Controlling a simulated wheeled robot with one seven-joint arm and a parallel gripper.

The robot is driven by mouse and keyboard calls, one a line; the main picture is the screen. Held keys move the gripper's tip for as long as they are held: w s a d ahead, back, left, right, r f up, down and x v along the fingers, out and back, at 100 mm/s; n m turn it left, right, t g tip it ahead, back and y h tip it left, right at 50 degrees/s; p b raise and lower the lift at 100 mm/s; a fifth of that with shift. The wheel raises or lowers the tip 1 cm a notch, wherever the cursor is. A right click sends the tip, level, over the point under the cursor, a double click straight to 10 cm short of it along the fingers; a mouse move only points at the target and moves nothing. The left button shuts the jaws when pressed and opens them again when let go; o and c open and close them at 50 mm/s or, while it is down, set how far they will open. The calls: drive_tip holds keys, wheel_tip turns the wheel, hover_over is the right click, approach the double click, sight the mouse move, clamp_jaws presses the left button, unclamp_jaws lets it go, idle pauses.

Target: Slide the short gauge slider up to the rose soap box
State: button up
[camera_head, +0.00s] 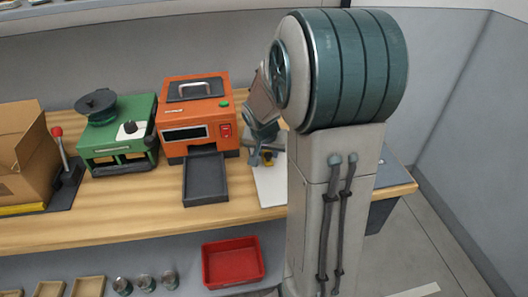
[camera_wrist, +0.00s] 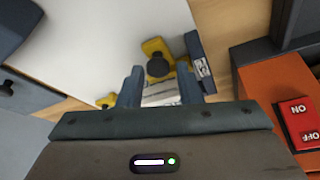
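My gripper (camera_wrist: 160,70) points down over a white board (camera_wrist: 110,35), with its two fingers apart. A yellow slider-like part with a black knob (camera_wrist: 158,65) shows between and just beyond the fingertips, with clear gaps at the knob's sides. More yellow shows beside the right finger, next to a dark block with a pale label (camera_wrist: 202,68). A pale strip with marks lies between the fingers. In the head view my gripper (camera_head: 258,157) is low over the white board (camera_head: 270,190), partly hidden by my arm. I cannot make out a rose soap box in either view.
An orange machine (camera_head: 196,120) with a dark tray (camera_head: 205,180) stands close left of my gripper. A green device (camera_head: 118,140), a lever (camera_head: 62,155) and a cardboard box (camera_head: 25,150) stand farther left. A red bin (camera_head: 232,262) sits below the wooden bench (camera_head: 110,222).

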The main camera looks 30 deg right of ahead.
clamp_jaws()
drive_tip(key=shift+w+f+b, duration=0.15)
drive_tip(key=shift+w+b, duration=0.15)
drive_tip(key=shift+b, duration=0.3)
drive_tip(key=shift+w, duration=0.1)
drive_tip(key=shift+r, duration=0.2)
unclamp_jaws()
